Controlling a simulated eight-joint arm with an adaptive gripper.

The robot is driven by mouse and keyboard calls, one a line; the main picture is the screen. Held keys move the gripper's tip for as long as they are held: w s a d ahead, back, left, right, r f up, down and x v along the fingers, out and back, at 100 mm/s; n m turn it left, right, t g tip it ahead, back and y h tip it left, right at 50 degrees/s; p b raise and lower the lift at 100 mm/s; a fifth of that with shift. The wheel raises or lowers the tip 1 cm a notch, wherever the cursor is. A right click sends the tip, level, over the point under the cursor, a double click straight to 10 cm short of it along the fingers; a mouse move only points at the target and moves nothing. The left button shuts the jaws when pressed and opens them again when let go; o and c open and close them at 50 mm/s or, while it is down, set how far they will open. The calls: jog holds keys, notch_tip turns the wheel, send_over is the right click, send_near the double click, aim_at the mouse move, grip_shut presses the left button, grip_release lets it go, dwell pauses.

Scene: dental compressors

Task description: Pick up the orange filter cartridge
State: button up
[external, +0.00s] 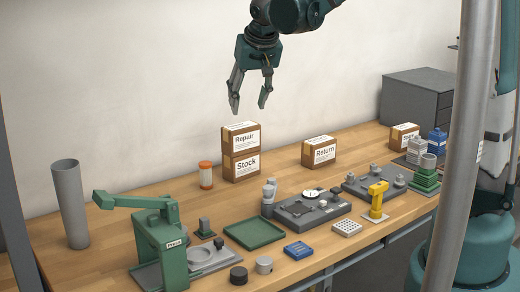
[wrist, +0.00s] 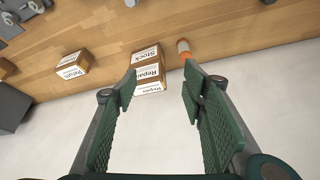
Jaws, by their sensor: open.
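The orange filter cartridge (external: 206,175) stands upright on the wooden table, left of the stacked boxes. It has an orange top and base with a pale middle. In the wrist view the cartridge (wrist: 184,48) shows beyond the tip of the right finger, which may cover a little of it. My gripper (external: 249,108) is open and empty. It hangs fingers down, high above the table and above the box stack, up and to the right of the cartridge. In the wrist view my gripper (wrist: 160,78) has its fingers spread wide.
The Repair box (external: 241,138) sits on the Stock box (external: 241,166), right beside the cartridge. A Return box (external: 319,151) stands further right. A tall grey tube (external: 70,204) and a green press (external: 160,245) are to the left. A green tray (external: 254,233) lies in front.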

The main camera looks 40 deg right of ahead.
jog(key=w+a+f+m+b, duration=0.1)
jog(key=w+a+f, duration=0.1)
jog(key=w+f, duration=0.6)
jog(key=m+h+b, duration=0.1)
send_over(205, 164)
jog(key=s, duration=0.2)
jog(key=shift+g, duration=0.4)
jog(key=f, duration=1.1)
jog(key=shift+s+a+f, duration=0.1)
jog(key=shift+s+a, duration=0.05)
jog(key=shift+a, duration=0.25)
jog(key=shift+f+m, duration=0.1)
jog(key=shift+m, duration=0.2)
jog(key=shift+f, duration=0.1)
jog(key=shift+x, duration=1.15)
jog(key=shift+f, duration=0.1)
jog(key=shift+x, duration=2.55)
jog(key=shift+a, duration=0.1)
